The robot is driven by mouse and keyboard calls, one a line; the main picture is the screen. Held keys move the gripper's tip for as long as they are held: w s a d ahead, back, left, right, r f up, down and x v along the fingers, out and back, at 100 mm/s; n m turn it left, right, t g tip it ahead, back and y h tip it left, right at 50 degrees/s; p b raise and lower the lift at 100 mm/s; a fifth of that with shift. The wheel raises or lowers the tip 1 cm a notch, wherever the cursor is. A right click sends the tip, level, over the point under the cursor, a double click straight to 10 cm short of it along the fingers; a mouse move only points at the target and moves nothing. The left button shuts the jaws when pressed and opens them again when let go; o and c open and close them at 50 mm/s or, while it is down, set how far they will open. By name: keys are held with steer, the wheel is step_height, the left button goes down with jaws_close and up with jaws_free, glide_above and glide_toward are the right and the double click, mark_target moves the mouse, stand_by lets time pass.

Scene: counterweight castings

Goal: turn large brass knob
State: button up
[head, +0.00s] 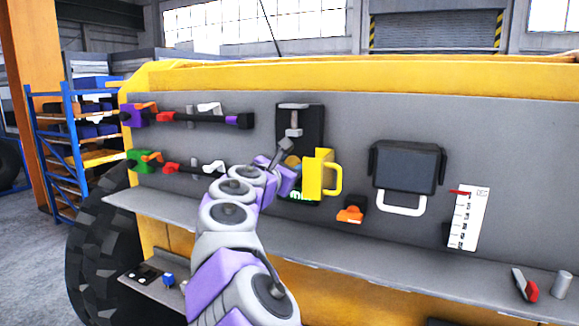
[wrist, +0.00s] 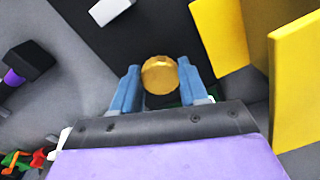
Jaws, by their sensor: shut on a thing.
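The large brass knob (wrist: 160,76) is a round golden disc on a dark panel. In the wrist view it sits between the two blue fingers of my gripper (wrist: 160,88), which are shut on its sides. In the head view a small part of the brass knob (head: 292,161) shows at the end of my arm, and my gripper (head: 290,176) covers the rest. The black panel (head: 312,125) behind it has a grey handle at its top.
A yellow bracket (head: 328,175) stands out just right of my gripper. A black box (head: 407,167) with a white handle is further right. Levers with purple (head: 136,115) and green (head: 140,160) ends are at left. A grey ledge (head: 400,270) runs below, and an orange knob (head: 351,214) is at lower right.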

steer(key=shift+r, duration=0.1)
steer(key=m+b, duration=0.2)
steer(key=m, duration=0.3)
steer(key=m+b, duration=0.3)
steer(key=m, duration=0.3)
steer(key=f+m+b, duration=0.1)
steer(key=m+b, duration=0.2)
steer(key=m, duration=0.3)
steer(key=m+b, duration=0.3)
steer(key=m, duration=0.2)
steer(key=shift+f+m+b, duration=0.15)
steer(key=shift+m+b, duration=0.15)
steer(key=shift+m, duration=0.1)
steer(key=shift+d, duration=0.1)
steer(key=o, duration=0.7)
steer(key=shift+c, duration=0.2)
steer(key=o, duration=0.4)
steer(key=shift+w, duration=0.15)
steer(key=shift+r, duration=0.2)
